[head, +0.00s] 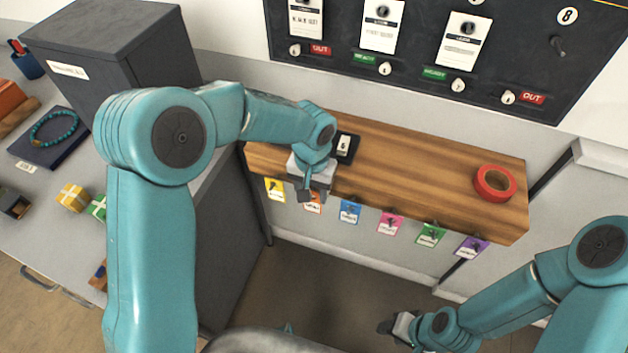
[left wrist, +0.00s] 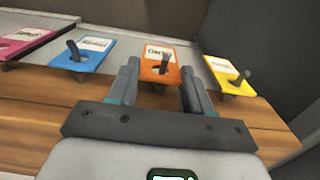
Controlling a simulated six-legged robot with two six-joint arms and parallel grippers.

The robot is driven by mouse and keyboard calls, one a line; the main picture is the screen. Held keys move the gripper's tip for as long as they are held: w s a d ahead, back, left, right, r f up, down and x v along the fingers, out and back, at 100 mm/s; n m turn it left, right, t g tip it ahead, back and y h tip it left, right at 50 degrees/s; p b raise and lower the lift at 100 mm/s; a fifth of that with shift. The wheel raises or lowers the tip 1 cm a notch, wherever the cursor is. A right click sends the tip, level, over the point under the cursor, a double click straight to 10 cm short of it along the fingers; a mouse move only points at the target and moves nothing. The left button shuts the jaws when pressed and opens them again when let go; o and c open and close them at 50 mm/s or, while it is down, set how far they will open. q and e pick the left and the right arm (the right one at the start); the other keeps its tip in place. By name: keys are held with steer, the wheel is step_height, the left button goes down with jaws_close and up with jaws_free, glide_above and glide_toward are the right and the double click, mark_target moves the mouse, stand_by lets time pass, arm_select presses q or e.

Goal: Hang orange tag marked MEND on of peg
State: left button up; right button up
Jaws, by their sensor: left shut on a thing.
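The orange tag (head: 315,206) hangs on a short dark peg at the front edge of the wooden shelf (head: 430,165). In the left wrist view the orange tag (left wrist: 160,62) sits between my two fingers, with the peg sticking out in front of it. Its lettering is too small to read surely. My left gripper (head: 306,194) is shut on the tag; it also shows in the left wrist view (left wrist: 160,85). My right gripper (head: 392,326) is low, well clear of the shelf; its jaw state is unclear. The black board (head: 520,60) has a bare peg (head: 558,45) under a round 8.
Yellow (head: 275,190), blue (head: 350,212), pink (head: 390,223), green (head: 431,235) and purple (head: 472,247) tags hang along the same edge. On the shelf are a red tape roll (head: 495,183) and a black number block (head: 346,147). A dark cabinet (head: 105,60) stands left.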

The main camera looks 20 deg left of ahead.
arm_select(q)
steer(key=shift+w, duration=0.1)
steer(key=shift+w+a+f, duration=0.1)
steer(key=shift+w+a, duration=0.15)
steer(key=shift+a, duration=0.05)
steer(key=shift+s+d+f+b, duration=0.2)
steer(key=shift+s+d+b, duration=0.05)
steer(key=shift+d+b, duration=0.05)
steer(key=o, duration=1)
steer(key=shift+c, duration=0.2)
steer(key=o, duration=0.3)
steer(key=shift+w+a+f, duration=0.1)
steer(key=shift+a, duration=0.1)
steer(key=shift+d, duration=0.1)
